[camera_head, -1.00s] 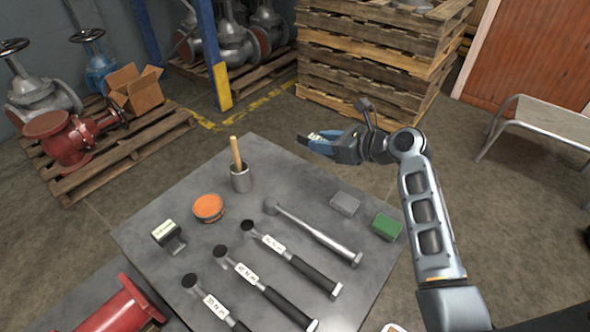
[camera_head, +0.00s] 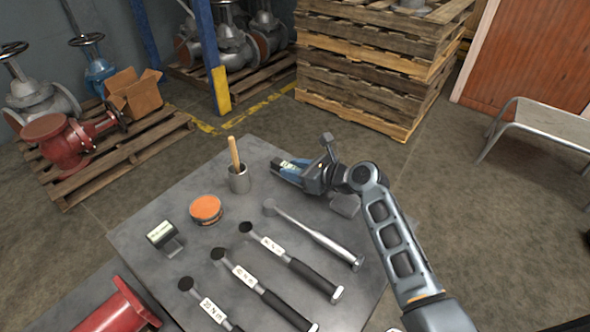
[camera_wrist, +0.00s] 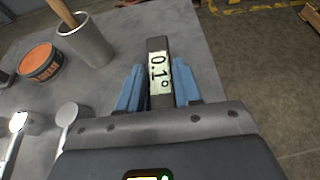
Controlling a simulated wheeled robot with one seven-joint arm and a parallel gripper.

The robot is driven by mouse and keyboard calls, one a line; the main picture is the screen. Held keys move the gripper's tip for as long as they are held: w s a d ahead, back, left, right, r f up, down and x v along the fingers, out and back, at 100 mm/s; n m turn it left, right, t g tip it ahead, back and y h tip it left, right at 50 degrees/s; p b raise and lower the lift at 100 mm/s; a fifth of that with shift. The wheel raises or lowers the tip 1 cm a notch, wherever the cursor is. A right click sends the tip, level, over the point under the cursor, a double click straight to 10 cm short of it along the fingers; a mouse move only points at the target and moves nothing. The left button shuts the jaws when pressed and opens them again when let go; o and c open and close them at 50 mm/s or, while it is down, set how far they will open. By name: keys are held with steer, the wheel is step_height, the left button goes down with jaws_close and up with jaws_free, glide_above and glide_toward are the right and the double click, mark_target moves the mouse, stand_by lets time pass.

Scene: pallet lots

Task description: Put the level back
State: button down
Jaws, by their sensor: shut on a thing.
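The level is a small dark bar with a pale display reading 0.1°. In the wrist view the level (camera_wrist: 158,70) sits between the two blue fingers of my gripper (camera_wrist: 159,88), which is shut on it. In the head view my gripper (camera_head: 290,171) holds the level (camera_head: 281,164) over the far right part of the grey table (camera_head: 205,262), right of the metal cup. I cannot tell whether the level touches the table top.
A metal cup (camera_head: 239,180) with a wooden handle and an orange tin (camera_head: 206,208) stand to the left. Several torque wrenches (camera_head: 262,291) lie in front, with a bare steel one (camera_head: 315,236) nearer my arm. A grey block (camera_head: 345,205) lies below my wrist. A small display stand (camera_head: 164,236) is at left.

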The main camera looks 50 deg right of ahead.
steer(key=c, duration=0.8)
jaws_free()
steer(key=shift+s+r, duration=0.15)
steer(key=shift+s, duration=0.1)
steer(key=p+v, duration=0.1)
steer(key=v, duration=1)
steer(key=shift+s, duration=0.25)
